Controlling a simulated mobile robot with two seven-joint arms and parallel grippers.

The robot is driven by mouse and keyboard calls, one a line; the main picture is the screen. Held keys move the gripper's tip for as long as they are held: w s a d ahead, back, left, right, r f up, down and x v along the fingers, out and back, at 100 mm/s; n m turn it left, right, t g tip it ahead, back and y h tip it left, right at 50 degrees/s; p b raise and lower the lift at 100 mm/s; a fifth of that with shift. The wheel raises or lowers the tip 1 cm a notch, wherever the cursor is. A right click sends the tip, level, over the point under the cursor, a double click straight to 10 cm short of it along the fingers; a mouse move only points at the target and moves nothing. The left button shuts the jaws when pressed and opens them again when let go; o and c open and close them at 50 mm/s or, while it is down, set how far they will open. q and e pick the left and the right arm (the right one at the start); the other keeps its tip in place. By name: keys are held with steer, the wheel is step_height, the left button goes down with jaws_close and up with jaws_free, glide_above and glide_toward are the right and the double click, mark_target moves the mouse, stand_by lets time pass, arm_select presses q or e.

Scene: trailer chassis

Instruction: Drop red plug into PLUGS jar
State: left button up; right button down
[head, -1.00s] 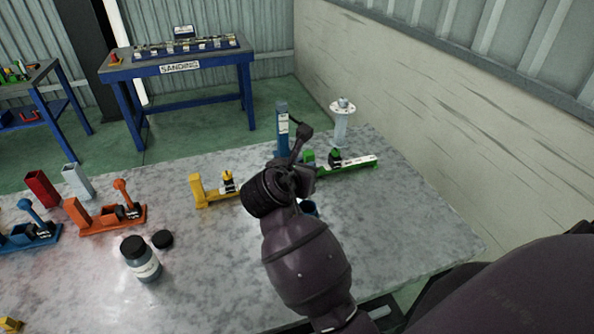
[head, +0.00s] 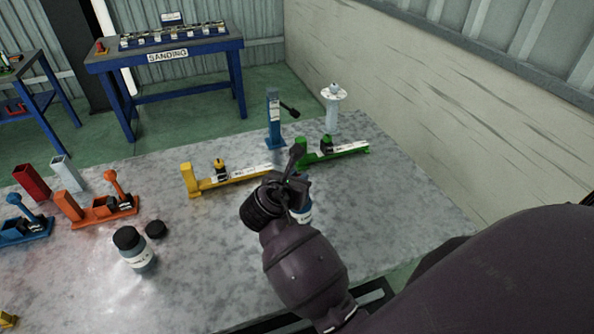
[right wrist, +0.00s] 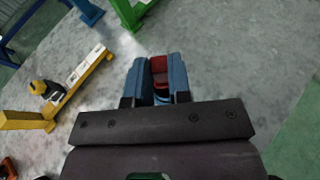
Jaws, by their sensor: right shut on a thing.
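My right gripper (head: 298,192) is over the table, seen from behind in the head view. In the right wrist view its blue fingers (right wrist: 159,82) are shut on the red plug (right wrist: 159,68). The plug is hidden by my arm in the head view. My left gripper is not in view.
A loose black lid (head: 155,229) lies by the left jar. A yellow fixture (head: 230,181), a green fixture (head: 338,153), an orange fixture (head: 100,212) and a blue post (head: 273,120) stand on the grey table (head: 400,205). The table's right part is clear.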

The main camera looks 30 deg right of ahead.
steer(key=shift+f, duration=1.7)
steer(key=c, duration=1)
jaws_free()
steer(key=shift+o, duration=0.2)
step_height(320, 180, up, 7)
